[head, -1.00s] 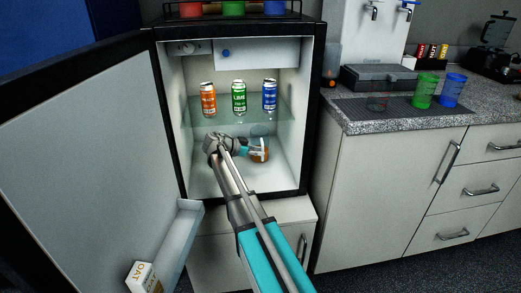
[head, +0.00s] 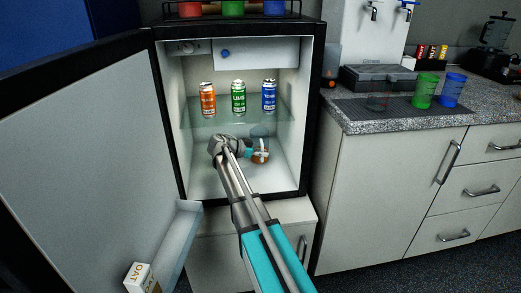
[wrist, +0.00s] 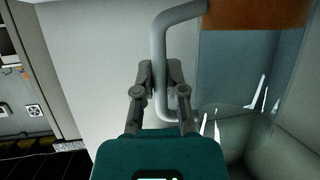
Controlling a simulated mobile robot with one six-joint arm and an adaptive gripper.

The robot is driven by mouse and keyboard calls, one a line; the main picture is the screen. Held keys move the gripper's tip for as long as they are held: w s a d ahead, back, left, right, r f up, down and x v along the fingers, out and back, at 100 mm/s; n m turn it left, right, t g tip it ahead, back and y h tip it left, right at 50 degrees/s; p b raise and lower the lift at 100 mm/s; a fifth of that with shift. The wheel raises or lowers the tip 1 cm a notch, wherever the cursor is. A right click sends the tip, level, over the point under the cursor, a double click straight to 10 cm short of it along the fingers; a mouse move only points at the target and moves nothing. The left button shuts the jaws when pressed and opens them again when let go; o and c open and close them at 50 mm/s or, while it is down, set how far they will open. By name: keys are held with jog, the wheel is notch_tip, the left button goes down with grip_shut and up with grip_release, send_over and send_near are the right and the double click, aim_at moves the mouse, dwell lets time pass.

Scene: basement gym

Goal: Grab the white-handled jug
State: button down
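The jug (head: 264,155) stands in the lower part of the open fridge, below the glass shelf. It is clear, with orange-brown contents and a white handle facing me. In the wrist view its orange-brown contents (wrist: 255,14) fill the top right, and the pale handle (wrist: 158,48) runs down between my fingers. My gripper (wrist: 160,76) has its fingers drawn in close on both sides of the handle and looks shut on it. In the head view my gripper (head: 252,153) reaches in from the left of the jug and covers part of it.
An orange can (head: 208,99), a green can (head: 239,98) and a blue can (head: 269,97) stand on the glass shelf (head: 225,119) just above my arm. The open fridge door (head: 85,165) is at left, with an oat carton (head: 139,277) in its rack. The counter (head: 400,112) is at right.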

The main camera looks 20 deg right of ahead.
aim_at(262, 144)
jog(key=shift+r+p, duration=0.45)
dwell(0.6)
jog(key=shift+r+p, duration=1.45)
jog(key=shift+p, duration=0.05)
jog(key=s+a, duration=0.2)
jog(key=s, duration=0.6)
jog(key=s+a, duration=0.3)
jog(key=s, duration=0.6)
jog(key=shift+a+f, duration=0.15)
jog(key=shift+s, duration=0.1)
